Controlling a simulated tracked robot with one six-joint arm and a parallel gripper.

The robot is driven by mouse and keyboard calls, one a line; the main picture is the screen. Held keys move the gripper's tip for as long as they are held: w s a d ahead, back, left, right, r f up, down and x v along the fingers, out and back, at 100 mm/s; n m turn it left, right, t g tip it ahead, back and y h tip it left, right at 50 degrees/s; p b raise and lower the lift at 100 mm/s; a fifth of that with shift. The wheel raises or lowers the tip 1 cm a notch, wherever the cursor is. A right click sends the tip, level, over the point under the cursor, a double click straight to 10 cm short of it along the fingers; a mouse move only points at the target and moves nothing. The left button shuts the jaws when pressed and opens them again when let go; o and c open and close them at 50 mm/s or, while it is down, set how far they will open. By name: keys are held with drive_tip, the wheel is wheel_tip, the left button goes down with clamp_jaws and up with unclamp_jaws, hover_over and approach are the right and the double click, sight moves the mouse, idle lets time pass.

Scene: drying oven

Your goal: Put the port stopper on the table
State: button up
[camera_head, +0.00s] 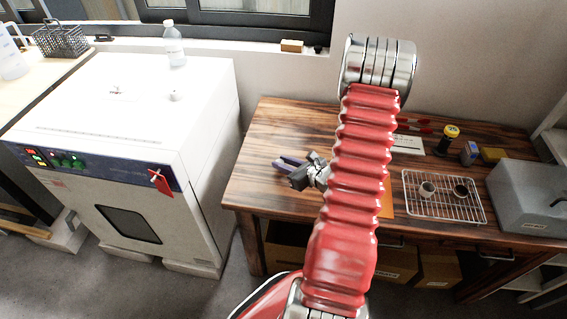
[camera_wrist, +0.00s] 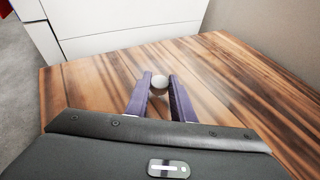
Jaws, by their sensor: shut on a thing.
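The port stopper (camera_wrist: 159,83) is a small pale round piece between the fingertips of my gripper (camera_wrist: 160,90) in the wrist view. The purple fingers are shut on it. The wooden table (camera_wrist: 95,85) lies below; I cannot tell whether the stopper touches it. In the head view my gripper (camera_head: 280,163) is over the left part of the table (camera_head: 262,140), and the stopper is too small to make out there. My red arm hides the middle of the table.
A wire rack (camera_head: 445,208) with two small cups and a grey box (camera_head: 530,195) stand on the table's right. The table's left end is clear.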

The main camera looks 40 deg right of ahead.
drive_tip(key=o, duration=1)
drive_tip(key=shift+f, duration=0.1)
drive_tip(key=shift+s+d+r, duration=0.1)
drive_tip(key=shift+s+r, duration=0.25)
drive_tip(key=shift+s, duration=0.2)
drive_tip(key=v, duration=1)
drive_tip(key=shift+s+r, duration=0.2)
drive_tip(key=shift+s, duration=0.15)
